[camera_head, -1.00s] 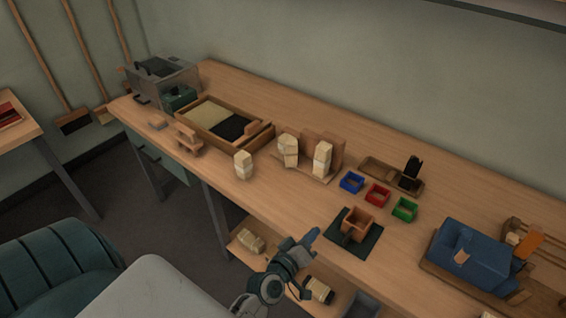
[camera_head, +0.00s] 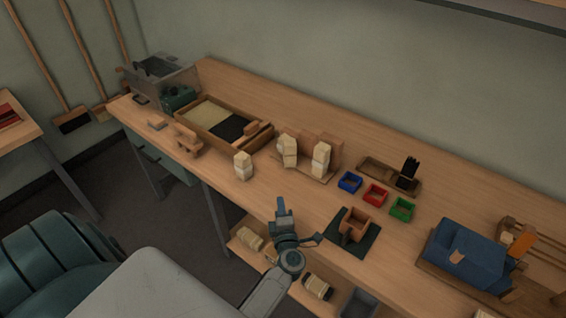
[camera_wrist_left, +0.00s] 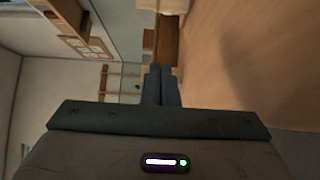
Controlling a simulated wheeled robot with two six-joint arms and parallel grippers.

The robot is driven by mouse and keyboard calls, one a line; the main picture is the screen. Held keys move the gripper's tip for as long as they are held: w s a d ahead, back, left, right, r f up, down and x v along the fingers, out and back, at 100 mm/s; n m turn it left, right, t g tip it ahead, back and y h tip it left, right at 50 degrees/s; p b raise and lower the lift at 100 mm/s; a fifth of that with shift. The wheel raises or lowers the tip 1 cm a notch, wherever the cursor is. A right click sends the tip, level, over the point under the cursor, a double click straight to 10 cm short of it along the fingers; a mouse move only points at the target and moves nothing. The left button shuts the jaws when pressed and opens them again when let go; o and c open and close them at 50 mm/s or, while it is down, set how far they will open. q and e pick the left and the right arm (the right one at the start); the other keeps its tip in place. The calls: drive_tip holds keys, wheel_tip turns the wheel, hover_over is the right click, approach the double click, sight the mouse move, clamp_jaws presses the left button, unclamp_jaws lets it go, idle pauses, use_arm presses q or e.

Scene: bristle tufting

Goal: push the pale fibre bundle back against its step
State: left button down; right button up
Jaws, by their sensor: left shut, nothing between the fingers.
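Pale fibre bundles stand on the bench in the head view. One (camera_head: 243,166) is alone near the front edge; two more, a left one (camera_head: 289,150) and a right one (camera_head: 321,158), are on a wooden stand (camera_head: 313,178) with brown upright blocks behind. I cannot tell which is the one named. The left bundle on the stand looks tilted. My left gripper (camera_head: 281,203) is shut and empty near the front edge, in front of the stand and apart from the bundles. Its closed fingers show in the left wrist view (camera_wrist_left: 160,80). My right gripper is out of view.
Blue (camera_head: 350,182), red (camera_head: 375,194) and green (camera_head: 401,209) bins sit right of the stand. A brown box (camera_head: 354,223) on a dark mat is right of my gripper. A divided tray (camera_head: 203,126) lies at the left. Bench is clear between gripper and stand.

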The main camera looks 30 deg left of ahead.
sight(292, 157)
use_arm(q)
drive_tip(key=p+x, duration=0.2)
drive_tip(key=x, duration=1.3)
drive_tip(key=shift+w+d+r+p, duration=0.1)
drive_tip(key=shift+p, duration=0.2)
drive_tip(key=shift+w+d, duration=0.25)
drive_tip(key=shift+w, duration=0.85)
drive_tip(key=shift+w+d, duration=0.1)
drive_tip(key=shift+w, duration=0.5)
drive_tip(key=w+b, duration=0.2)
drive_tip(key=w, duration=0.2)
drive_tip(key=shift+w+d+f+b, duration=0.15)
drive_tip(key=shift+w+f+b, duration=0.1)
drive_tip(key=shift+b, duration=0.15)
drive_tip(key=shift+w+r, duration=0.1)
drive_tip(key=shift+r, duration=0.2)
